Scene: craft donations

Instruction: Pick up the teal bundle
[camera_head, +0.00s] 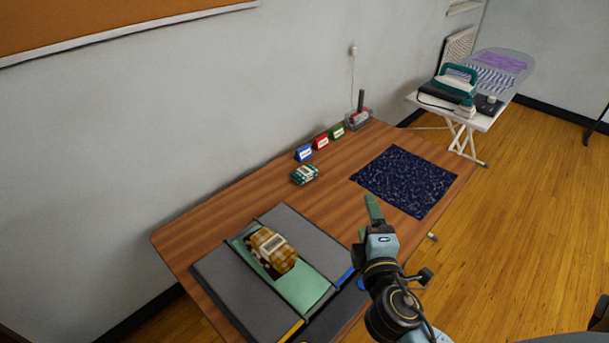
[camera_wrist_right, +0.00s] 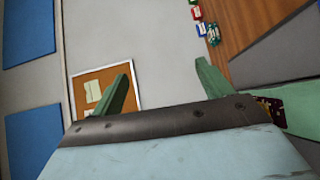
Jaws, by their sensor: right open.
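The teal bundle (camera_head: 305,174) is a small teal-and-white checked packet with a pale band. It lies on the wooden table near the wall, just in front of the blue tent card. In the right wrist view it shows small (camera_wrist_right: 213,35) near the top right. My right gripper (camera_head: 373,208) is over the front part of the table, to the right of the bundle and well apart from it. Its fingers are spread in the wrist view (camera_wrist_right: 165,85), with nothing between them. My left gripper is not in view.
A grey sorting tray (camera_head: 221,281) with a green middle section holds a yellow-brown checked bundle (camera_head: 272,250). Blue, red and green tent cards (camera_head: 321,142) stand along the wall. A dark blue speckled cloth (camera_head: 405,181) lies at right. Bare wood (camera_head: 262,192) surrounds the teal bundle.

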